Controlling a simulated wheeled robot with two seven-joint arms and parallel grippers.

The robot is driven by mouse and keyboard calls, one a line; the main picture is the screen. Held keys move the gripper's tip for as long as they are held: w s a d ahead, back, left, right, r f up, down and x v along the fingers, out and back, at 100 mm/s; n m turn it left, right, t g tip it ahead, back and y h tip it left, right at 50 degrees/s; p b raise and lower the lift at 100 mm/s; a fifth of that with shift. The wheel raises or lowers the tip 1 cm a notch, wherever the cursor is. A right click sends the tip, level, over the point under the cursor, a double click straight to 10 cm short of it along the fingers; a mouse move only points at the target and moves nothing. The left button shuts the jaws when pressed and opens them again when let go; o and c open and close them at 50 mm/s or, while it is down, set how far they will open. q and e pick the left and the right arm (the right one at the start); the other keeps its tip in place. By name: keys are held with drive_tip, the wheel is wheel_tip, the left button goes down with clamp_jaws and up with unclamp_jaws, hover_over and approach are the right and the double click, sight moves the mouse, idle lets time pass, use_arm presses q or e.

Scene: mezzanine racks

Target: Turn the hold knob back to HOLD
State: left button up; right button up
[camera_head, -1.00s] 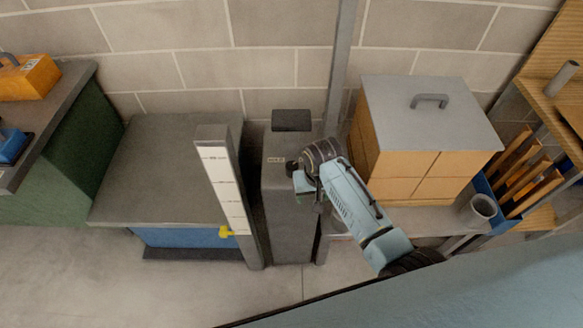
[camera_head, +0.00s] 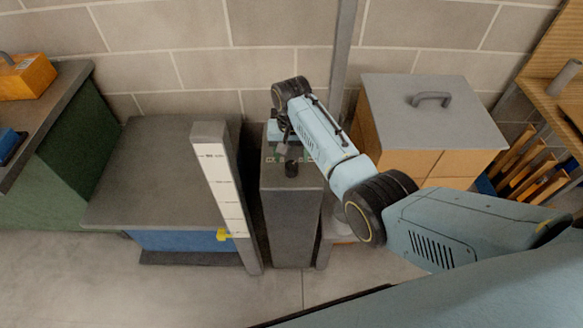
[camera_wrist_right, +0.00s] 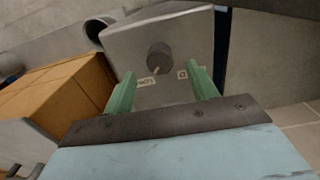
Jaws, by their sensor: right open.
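The hold knob (camera_head: 291,168) is a dark round knob on top of a grey pedestal (camera_head: 291,226). In the right wrist view the knob (camera_wrist_right: 159,56) shows whole, with a pale pointer mark at its lower left edge, towards the left of two small white labels. My right gripper (camera_head: 281,146) is over the pedestal top, just behind the knob. Its two green fingers (camera_wrist_right: 161,69) are open and empty, spread to either side of the knob's near side, with no contact visible. My left gripper is out of view.
A post with a white scale (camera_head: 222,188) and yellow pointer (camera_head: 224,235) stands left of the pedestal. A grey-topped bench (camera_head: 150,160) is farther left. A wooden box with a grey handled lid (camera_head: 430,115) stands right, close to my arm. A wall is behind.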

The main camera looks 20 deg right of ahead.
sight(291, 165)
wheel_tip(291, 165, down, 4)
drive_tip(key=shift+f+b, duration=0.15)
drive_tip(key=shift+b, duration=0.5)
drive_tip(key=shift+f, duration=0.4)
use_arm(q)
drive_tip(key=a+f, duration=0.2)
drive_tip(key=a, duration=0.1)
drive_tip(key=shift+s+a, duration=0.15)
